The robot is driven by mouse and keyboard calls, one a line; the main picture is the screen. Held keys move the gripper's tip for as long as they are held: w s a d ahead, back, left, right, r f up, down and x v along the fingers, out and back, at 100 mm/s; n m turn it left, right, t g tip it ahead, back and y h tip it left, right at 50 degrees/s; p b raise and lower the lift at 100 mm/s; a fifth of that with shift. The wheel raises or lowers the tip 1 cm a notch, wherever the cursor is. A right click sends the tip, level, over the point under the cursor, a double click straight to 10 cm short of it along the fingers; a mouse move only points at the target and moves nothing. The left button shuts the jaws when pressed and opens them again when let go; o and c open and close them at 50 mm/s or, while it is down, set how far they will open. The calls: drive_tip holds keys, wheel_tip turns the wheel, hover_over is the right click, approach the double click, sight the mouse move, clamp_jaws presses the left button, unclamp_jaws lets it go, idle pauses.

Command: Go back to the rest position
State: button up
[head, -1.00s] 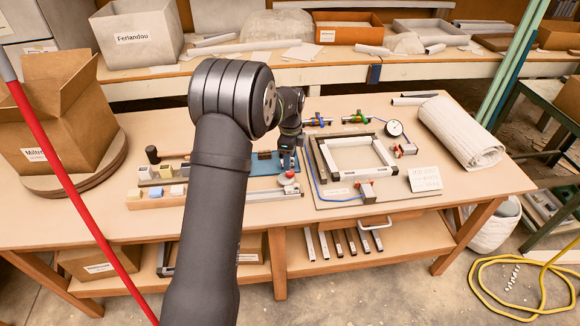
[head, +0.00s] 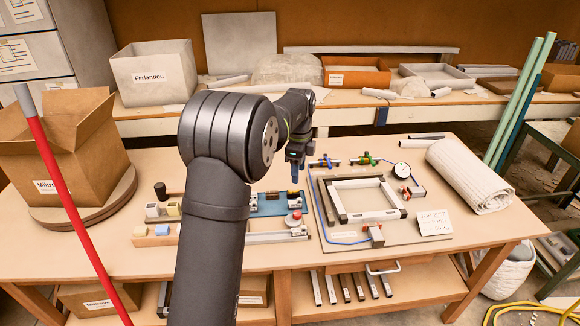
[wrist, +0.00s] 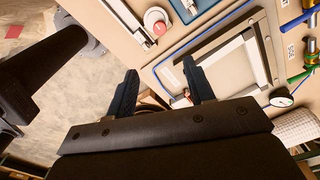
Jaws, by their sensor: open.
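My gripper (head: 295,172) hangs above the table, near the blue plate (head: 268,208) and left of the framed board. In the wrist view my gripper (wrist: 160,88) shows two dark blue fingers spread apart with nothing between them. My arm reaches up from the bottom of the head view and hides part of the table's left half. The square metal frame (head: 339,209) lies on its board to the right, and it also shows below the fingers in the wrist view (wrist: 222,50). A red-topped knob (head: 296,215) sits beside the blue plate.
A dial gauge (head: 401,170), a rolled sheet (head: 468,175) and a small white card (head: 434,222) lie at the right. An open cardboard box (head: 62,145) stands at the left. A slanted red pole (head: 66,200) crosses the left foreground. The air above the table is clear.

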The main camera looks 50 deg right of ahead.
sight(297, 213)
wheel_tip(297, 213, down, 18)
drive_tip(key=shift+r, duration=0.25)
idle(0.3)
drive_tip(key=n, duration=0.8)
drive_tip(key=shift+n, duration=0.4)
drive_tip(key=n, duration=0.3)
drive_tip(key=shift+n, duration=2.7)
